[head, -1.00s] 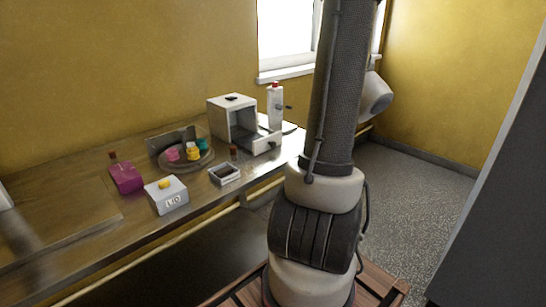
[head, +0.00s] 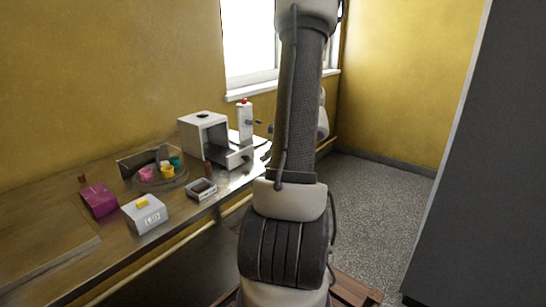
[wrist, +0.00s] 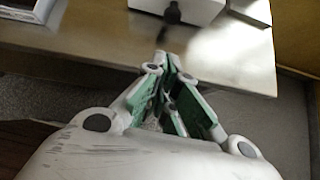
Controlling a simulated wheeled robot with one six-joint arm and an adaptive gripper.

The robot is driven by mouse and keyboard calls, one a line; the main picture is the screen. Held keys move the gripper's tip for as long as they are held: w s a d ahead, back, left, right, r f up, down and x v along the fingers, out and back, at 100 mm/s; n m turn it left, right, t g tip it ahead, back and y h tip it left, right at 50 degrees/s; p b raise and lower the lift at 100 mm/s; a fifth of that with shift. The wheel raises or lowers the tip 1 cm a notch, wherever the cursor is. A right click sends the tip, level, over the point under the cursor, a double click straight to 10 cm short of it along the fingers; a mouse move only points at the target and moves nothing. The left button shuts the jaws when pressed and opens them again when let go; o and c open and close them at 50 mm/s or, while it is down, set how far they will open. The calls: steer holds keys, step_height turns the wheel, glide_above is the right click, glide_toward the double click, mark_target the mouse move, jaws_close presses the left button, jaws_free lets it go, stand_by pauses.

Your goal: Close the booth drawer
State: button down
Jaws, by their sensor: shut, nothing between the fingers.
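The booth (head: 187,138) is a white box with an open dark front, standing on the counter near the wall in the head view. Its drawer (head: 237,159) sticks out from the bottom of the front, so it is open. In the wrist view, a white block with a dark knob (wrist: 172,13) lies at the top edge, probably the drawer front; most of it is cut off. My gripper (wrist: 167,60) is shut and empty in the wrist view, apart from the knob and pointing toward it, near the counter's edge. My arm hides the gripper in the head view.
Open floor (head: 380,220) lies right of my arm.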

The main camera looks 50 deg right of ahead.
mark_target(224, 155)
steer(key=w+f, duration=0.2)
steer(key=w, duration=0.3)
steer(key=shift+w+a+f, duration=0.1)
steer(key=shift+w+f, duration=0.05)
steer(key=shift+f, duration=0.25)
steer(key=shift+w, duration=0.8)
steer(key=w, duration=0.9)
steer(key=w+a, duration=0.1)
steer(key=w, duration=0.4)
steer(key=shift+w+r, duration=0.1)
